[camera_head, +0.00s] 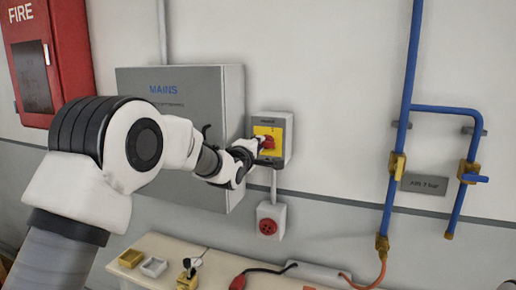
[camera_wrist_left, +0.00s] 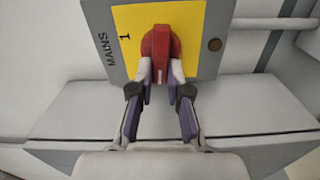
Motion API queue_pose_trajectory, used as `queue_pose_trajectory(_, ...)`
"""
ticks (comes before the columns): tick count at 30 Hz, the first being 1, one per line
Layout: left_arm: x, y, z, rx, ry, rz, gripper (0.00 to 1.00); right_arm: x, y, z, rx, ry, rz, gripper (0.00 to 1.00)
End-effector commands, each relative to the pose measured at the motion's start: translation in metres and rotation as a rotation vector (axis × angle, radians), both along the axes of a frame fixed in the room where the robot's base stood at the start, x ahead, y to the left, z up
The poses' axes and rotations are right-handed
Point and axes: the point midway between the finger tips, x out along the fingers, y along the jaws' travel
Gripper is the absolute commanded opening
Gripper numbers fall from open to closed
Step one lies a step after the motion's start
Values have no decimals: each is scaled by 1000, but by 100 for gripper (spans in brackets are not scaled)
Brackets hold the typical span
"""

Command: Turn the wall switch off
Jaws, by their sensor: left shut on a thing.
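The wall switch is a grey box (camera_head: 288,124) with a yellow plate (camera_head: 276,132) and a red knob (camera_head: 268,142). In the left wrist view the red knob (camera_wrist_left: 162,44) stands upright in the picture on the yellow plate (camera_wrist_left: 192,22), with the mark "1" and the word MAINS to its left. My left gripper (camera_head: 257,147) is shut on the red knob, one fingertip on each side of its lower end in the left wrist view (camera_wrist_left: 160,76). The gripper covers part of the knob in the head view. My right gripper is not in view.
A grey MAINS cabinet (camera_head: 180,85) is on the wall to the left of the switch, behind my arm. Blue pipes (camera_head: 408,80) with yellow valves run at right. A bench (camera_head: 215,268) with small items is below.

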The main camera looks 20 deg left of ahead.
Motion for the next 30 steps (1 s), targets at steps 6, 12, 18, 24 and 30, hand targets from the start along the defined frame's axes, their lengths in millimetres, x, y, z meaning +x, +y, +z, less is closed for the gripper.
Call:
queue_pose_trajectory(6, 0, 0, -3, -83, 6, 0, 0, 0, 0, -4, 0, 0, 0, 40)
queue_pose_trajectory(12, 0, 0, -3, -111, 7, 0, 0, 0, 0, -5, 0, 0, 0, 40)
queue_pose_trajectory(18, 0, 0, -3, -115, 7, 0, 0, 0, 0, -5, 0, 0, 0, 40)
queue_pose_trajectory(24, 0, 0, -3, -114, 7, 0, 31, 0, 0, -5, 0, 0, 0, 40)
queue_pose_trajectory(30, 0, 0, -3, -113, 6, 0, 42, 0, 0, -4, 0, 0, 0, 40)
